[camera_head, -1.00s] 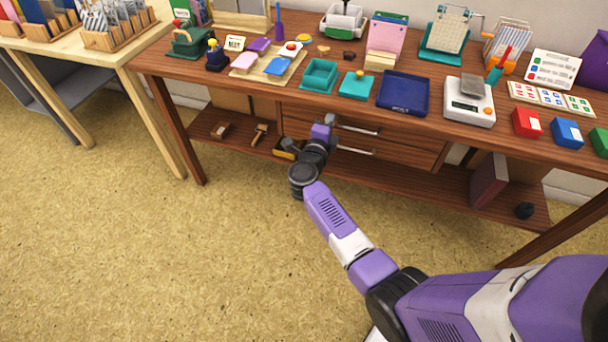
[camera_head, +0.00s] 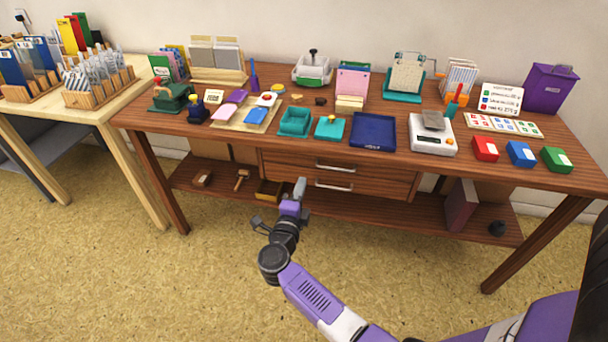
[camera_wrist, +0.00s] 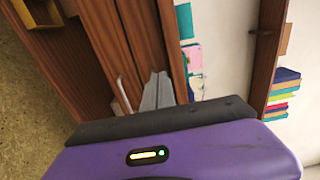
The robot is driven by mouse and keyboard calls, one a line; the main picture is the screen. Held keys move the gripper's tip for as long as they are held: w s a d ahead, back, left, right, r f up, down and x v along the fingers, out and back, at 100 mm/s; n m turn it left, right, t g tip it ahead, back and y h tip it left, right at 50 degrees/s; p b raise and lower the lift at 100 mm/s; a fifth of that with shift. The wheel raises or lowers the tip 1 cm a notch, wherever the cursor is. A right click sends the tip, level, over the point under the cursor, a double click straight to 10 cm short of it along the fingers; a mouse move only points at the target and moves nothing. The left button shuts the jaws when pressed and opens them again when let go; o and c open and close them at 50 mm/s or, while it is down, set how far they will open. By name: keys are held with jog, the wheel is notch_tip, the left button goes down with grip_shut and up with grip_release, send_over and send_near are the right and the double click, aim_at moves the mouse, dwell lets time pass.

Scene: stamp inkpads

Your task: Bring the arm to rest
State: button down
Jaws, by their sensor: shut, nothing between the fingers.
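My gripper (camera_head: 300,188) is in front of the wooden table, at about the height of the lower drawer. It is below the tabletop and left of the drawer handles. It also shows in the wrist view (camera_wrist: 158,90), where its two grey fingers lie together with nothing between them. My purple arm reaches up to it from the lower right in the head view. No object touches the fingers as far as the frames show.
The table (camera_head: 440,160) bears a teal box (camera_head: 295,122), a blue tray (camera_head: 373,131), a scale (camera_head: 432,140) and coloured boxes. Two drawers with handles (camera_head: 335,167) are closed. A lower shelf holds a mallet (camera_head: 242,178). A pale table (camera_head: 125,115) stands left. The carpet in front is clear.

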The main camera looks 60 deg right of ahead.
jog(key=shift+v, duration=0.95)
jog(key=shift+w, duration=0.1)
notch_tip(320, 180, up, 5)
jog(key=w+a+n+t, duration=0.2)
jog(key=w+t, duration=0.1)
jog(key=s+a+r+n+t+y+p, duration=0.2)
jog(key=s+a+r+n+t+y, duration=0.3)
jog(key=a+r+n+t, duration=0.6)
jog(key=s+a+r+n+g+y+p, duration=0.1)
jog(key=s+a+n+y, duration=0.3)
jog(key=s, duration=0.5)
jog(key=s+a+r+n+g+y+p, duration=0.1)
jog(key=s+a+n+g+y+p, duration=0.1)
jog(key=s+a+n+y+p, duration=0.2)
jog(key=s+a+r+n+g+y+p, duration=0.2)
jog(key=s+a+n+y, duration=0.2)
jog(key=s+a+n, duration=0.4)
jog(key=s+n, duration=0.3)
jog(key=s, duration=0.3)
jog(key=shift+s+a, duration=0.15)
jog(key=shift+a, duration=0.25)
